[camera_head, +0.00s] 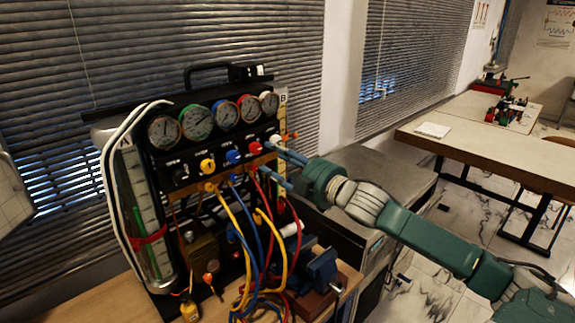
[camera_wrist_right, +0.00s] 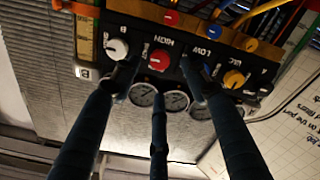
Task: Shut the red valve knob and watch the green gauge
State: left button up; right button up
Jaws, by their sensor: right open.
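The red valve knob (camera_head: 254,148) is on the black front panel of the gauge rig, between a blue and a white knob. It also shows in the right wrist view (camera_wrist_right: 159,60). The green-rimmed gauge (camera_head: 196,122) is second from the left in the row above the knobs; its reading is too small to tell. My right gripper (camera_head: 267,160) is open, with its fingers reaching toward the panel from the right. In the right wrist view its three fingers (camera_wrist_right: 159,80) are spread around the red knob's position, and contact cannot be told. My left gripper is not in view.
A blue knob (camera_head: 234,157), yellow knob (camera_head: 207,166) and white knob (camera_head: 275,139) flank the red one. Yellow, blue and red hoses (camera_head: 268,245) hang below the panel. A blue vise (camera_head: 322,265) stands at the bench's front right. Window blinds are behind.

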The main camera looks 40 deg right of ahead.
jog(key=shift+s+d, duration=0.15)
jog(key=shift+s, duration=1.9)
